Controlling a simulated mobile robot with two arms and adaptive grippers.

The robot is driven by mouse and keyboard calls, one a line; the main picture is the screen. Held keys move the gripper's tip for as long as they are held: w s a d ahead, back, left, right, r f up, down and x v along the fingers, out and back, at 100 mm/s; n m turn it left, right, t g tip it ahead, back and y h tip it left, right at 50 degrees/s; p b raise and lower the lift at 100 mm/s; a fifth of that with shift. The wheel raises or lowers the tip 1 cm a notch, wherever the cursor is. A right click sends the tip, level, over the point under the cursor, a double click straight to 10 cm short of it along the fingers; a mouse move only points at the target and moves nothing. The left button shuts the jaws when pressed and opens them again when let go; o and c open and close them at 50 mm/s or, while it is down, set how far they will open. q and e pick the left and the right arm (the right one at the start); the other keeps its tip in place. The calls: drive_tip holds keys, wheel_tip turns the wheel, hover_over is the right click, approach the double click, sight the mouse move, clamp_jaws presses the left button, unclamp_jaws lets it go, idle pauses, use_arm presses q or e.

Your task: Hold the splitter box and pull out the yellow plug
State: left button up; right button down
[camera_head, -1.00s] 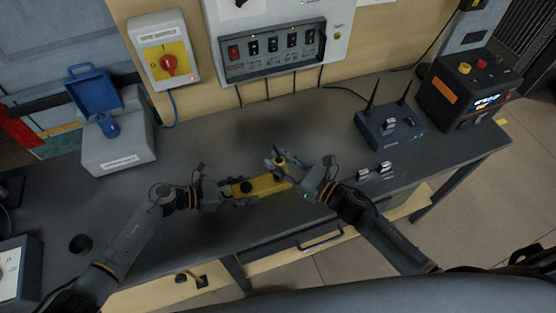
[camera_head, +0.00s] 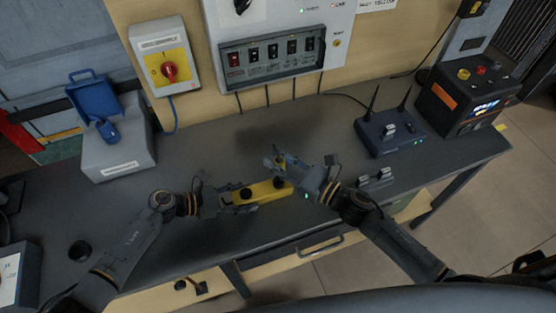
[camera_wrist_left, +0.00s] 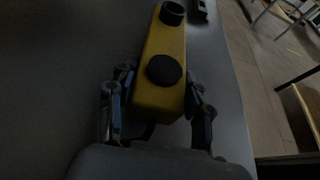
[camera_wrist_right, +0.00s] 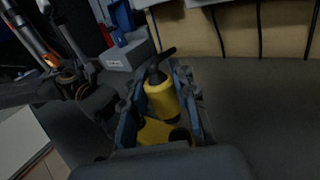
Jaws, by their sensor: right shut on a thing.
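The yellow splitter box (camera_head: 265,192) lies on the dark bench, with round black sockets on top. My left gripper (camera_head: 229,198) is at its left end. In the left wrist view its fingers stand on both sides of the box (camera_wrist_left: 160,95), with a small gap visible on the left. My right gripper (camera_head: 276,166) is above the box's right end. In the right wrist view it is shut on the upright yellow plug (camera_wrist_right: 161,101), which has a black top. The plug is over the box; its lower end is partly hidden, so I cannot tell whether it is seated.
A router (camera_head: 390,132) with two antennas and a black power unit (camera_head: 470,92) stand at the right. Small grey connectors (camera_head: 376,180) lie near the front edge. A grey case (camera_head: 118,152) with a blue socket stands at the left. The bench behind the box is clear.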

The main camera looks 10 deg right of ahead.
use_arm(q)
drive_tip(key=shift+o, duration=1.4)
drive_tip(key=v, duration=1.2)
drive_tip(key=shift+s, duration=0.1)
